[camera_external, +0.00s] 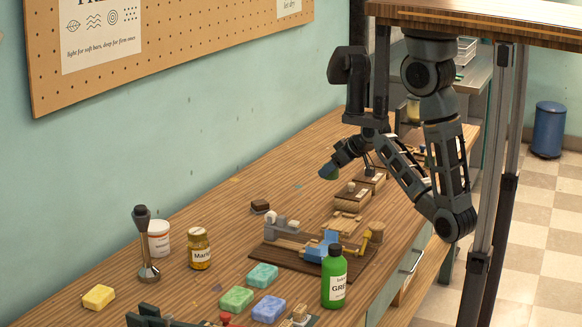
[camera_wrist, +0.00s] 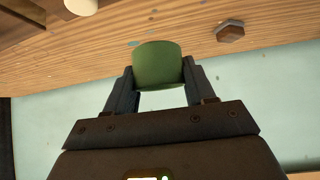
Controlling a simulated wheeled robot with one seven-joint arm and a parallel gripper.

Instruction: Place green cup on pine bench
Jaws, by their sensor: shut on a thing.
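The green cup (camera_external: 328,173) is held in my gripper (camera_external: 338,163) over the far part of the wooden bench (camera_external: 235,205). In the wrist view the green cup (camera_wrist: 158,66) sits between the two dark fingers of my gripper (camera_wrist: 160,82), which are shut on its sides. The bench's wood top (camera_wrist: 195,22) shows beyond the cup there. The cup looks apart from the bench top, though the exact gap cannot be told.
Wooden boxes (camera_external: 352,194) and a brown board with a blue-and-grey device (camera_external: 300,255) stand near the cup. A dark brown block (camera_external: 260,206) lies left of them. A green bottle (camera_external: 334,278), jars and soaps fill the near end. Bare wood lies along the wall.

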